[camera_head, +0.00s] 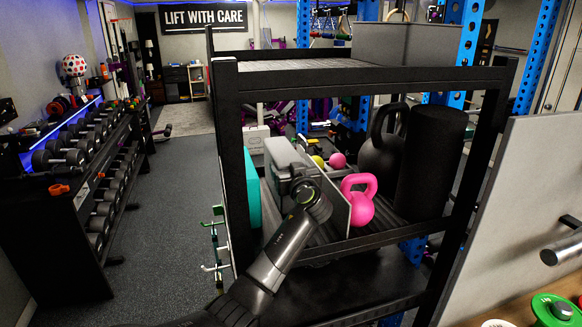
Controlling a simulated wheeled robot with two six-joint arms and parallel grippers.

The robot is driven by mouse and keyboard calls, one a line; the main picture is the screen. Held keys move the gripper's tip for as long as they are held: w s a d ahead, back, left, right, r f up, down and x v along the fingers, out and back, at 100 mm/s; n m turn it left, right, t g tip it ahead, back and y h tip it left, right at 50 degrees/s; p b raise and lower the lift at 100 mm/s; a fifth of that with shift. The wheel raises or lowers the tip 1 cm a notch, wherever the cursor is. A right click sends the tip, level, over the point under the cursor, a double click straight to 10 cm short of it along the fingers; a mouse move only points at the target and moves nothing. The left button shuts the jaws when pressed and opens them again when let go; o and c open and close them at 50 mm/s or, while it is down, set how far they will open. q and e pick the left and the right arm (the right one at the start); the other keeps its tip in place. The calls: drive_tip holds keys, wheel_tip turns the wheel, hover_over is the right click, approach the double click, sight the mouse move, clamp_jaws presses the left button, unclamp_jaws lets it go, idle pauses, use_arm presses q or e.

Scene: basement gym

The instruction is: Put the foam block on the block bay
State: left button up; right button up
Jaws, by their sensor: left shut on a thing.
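My left gripper (296,176) reaches into the middle level of the black rack from the front. It is shut on a grey block, which I take as the foam block (281,153); the arm and wrist hide its lower part and the fingertips. The block is upright between a teal slab (253,188) on the left and a thin light grey divider (338,204) on the right. This slot looks like the block bay. I cannot tell whether the block touches the shelf. My right gripper is not in view.
Right of the divider stand a pink kettlebell (358,198), a black kettlebell (380,155) and a dark cylinder (430,163). The rack's front post (235,165) and upper shelf (370,78) frame the opening. A dumbbell rack (82,215) stands left, with clear floor between.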

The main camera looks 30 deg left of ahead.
use_arm(q)
drive_tip(key=shift+w+a+f, duration=0.1)
drive_tip(key=shift+a+f, duration=0.1)
drive_tip(key=shift+f, duration=0.05)
drive_tip(key=o, duration=0.7)
drive_tip(key=shift+a+f, duration=0.1)
drive_tip(key=shift+f, duration=0.05)
drive_tip(key=o, duration=0.4)
drive_tip(key=shift+d, duration=0.2)
drive_tip(key=b+v, duration=0.4)
drive_tip(key=v, duration=0.3)
drive_tip(key=shift+s+d, duration=0.1)
drive_tip(key=shift+s, duration=0.1)
drive_tip(key=shift+w+d+r, duration=0.1)
drive_tip(key=shift+r, duration=0.1)
